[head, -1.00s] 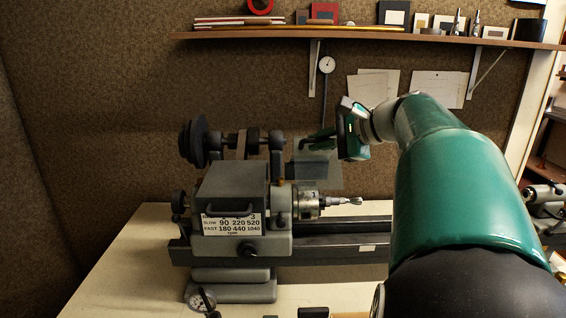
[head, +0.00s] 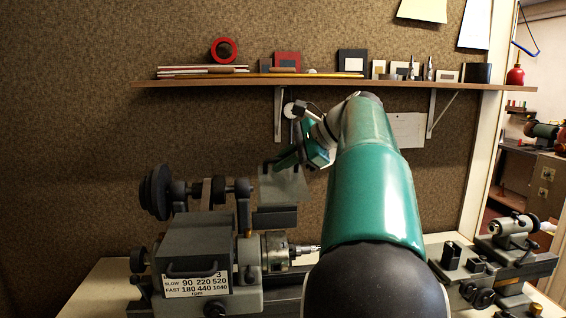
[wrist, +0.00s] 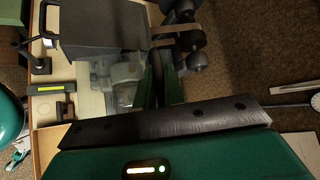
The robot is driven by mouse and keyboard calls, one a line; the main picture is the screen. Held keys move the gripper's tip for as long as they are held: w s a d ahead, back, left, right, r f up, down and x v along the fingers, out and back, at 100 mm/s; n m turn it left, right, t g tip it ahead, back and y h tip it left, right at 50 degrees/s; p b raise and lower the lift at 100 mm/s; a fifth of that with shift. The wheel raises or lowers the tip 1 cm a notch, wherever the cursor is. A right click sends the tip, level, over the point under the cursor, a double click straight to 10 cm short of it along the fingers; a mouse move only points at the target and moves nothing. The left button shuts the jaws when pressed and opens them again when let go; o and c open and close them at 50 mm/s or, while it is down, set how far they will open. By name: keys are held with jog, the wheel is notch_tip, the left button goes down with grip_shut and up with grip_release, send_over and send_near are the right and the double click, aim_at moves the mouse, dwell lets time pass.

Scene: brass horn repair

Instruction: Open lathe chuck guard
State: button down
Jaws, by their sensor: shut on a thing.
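The lathe chuck guard (head: 286,186) is a clear, greyish panel with a dark lower strip. In the head view it stands above and behind the chuck (head: 276,250), apart from it. My gripper (head: 277,165) is at the guard's upper edge and shut on it. The exact grip is small and partly hidden by the gripper. In the wrist view the clear guard (wrist: 126,84) shows below the fingers' side, with pale machine parts seen through it. The lathe headstock (head: 195,245) with its speed plate is left of the chuck.
A shelf (head: 330,86) with frames and small items runs along the wall above my gripper. A dial gauge (wrist: 290,101) hangs close by in the wrist view. The tailstock (head: 512,228) is at right. My arm hides the middle of the lathe bed.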

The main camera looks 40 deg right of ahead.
jog(key=c, duration=1.8)
grip_release()
jog(key=shift+o, duration=0.2)
jog(key=shift+s, duration=0.15)
jog(key=v, duration=1.3)
jog(key=shift+s+r, duration=0.2)
jog(key=shift+s, duration=0.05)
jog(key=shift+d, duration=0.1)
jog(key=w+a+f+n+g+h, duration=0.1)
jog(key=a+f+n+g, duration=0.1)
jog(key=a+f+n, duration=0.55)
jog(key=w+a+f+n+g, duration=0.1)
jog(key=w+a+f+n, duration=0.1)
jog(key=a+f, duration=0.95)
jog(key=s+a+f+n+h, duration=0.1)
jog(key=s+a+f+n, duration=0.4)
jog(key=a+f, duration=0.3)
jog(key=s+a+f+n+g+h, duration=0.1)
jog(key=s+a+f+n+h, duration=0.1)
jog(key=s+a+f+n, duration=0.2)
jog(key=a+f+n, duration=0.3)
jog(key=a, duration=0.2)
jog(key=shift+s+f+h, duration=0.3)
jog(key=shift+s+f, duration=0.05)
jog(key=shift+s, duration=0.05)
